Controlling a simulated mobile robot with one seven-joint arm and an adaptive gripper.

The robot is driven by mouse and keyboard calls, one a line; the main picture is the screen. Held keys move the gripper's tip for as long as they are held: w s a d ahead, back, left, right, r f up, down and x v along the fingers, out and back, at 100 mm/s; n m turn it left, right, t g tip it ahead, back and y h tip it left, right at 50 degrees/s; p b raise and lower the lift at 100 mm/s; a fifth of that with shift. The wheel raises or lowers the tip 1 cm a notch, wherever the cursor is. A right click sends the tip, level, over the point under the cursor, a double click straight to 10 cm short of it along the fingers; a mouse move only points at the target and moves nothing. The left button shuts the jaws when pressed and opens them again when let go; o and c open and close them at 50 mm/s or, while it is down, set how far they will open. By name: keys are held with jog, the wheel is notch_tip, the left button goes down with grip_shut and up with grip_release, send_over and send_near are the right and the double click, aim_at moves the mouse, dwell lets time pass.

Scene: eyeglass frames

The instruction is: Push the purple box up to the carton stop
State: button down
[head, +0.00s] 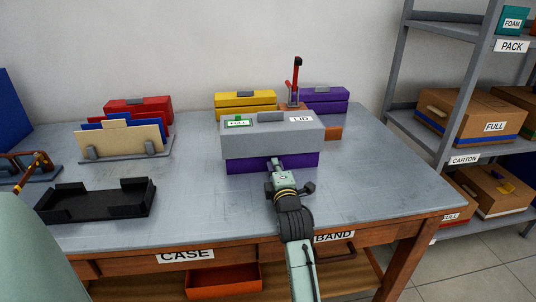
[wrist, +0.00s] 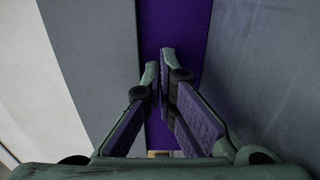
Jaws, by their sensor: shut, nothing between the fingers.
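A purple box (head: 245,164) sits on the grey table under a wide grey lid-like piece (head: 272,142) with labels reading FULL and LID. Another purple box (head: 325,92) stands at the back right. My gripper (head: 273,163) is shut and empty at the front purple box's near face; contact cannot be told. In the wrist view, the fingertips (wrist: 160,62) lie over the purple face (wrist: 182,22), between grey surfaces. No part is clearly marked as the carton stop. A brown-orange block (head: 333,133) shows behind the lid at right, partly hidden.
A yellow box (head: 246,104) and a red-handled tool (head: 295,78) stand behind. A black tray (head: 97,200), a file rack (head: 125,140) and a red box (head: 139,107) are at left. The tabletop right of the purple box is clear. Shelves with cartons (head: 470,115) stand at far right.

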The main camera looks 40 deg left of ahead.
jog(key=shift+b+x, duration=0.35)
jog(key=shift+x, duration=1.4)
jog(key=shift+w+a+r, duration=0.1)
jog(key=shift+a+r, duration=0.05)
jog(key=shift+a, duration=0.25)
dwell(0.7)
jog(key=shift+s+d+f, duration=0.1)
jog(key=shift+s+f, duration=0.1)
jog(key=shift+s, duration=0.05)
jog(key=shift+s+d, duration=0.3)
jog(key=shift+s+d+r, duration=0.25)
jog(key=shift+d+r, duration=0.2)
jog(key=shift+d, duration=0.2)
jog(key=shift+d, duration=0.1)
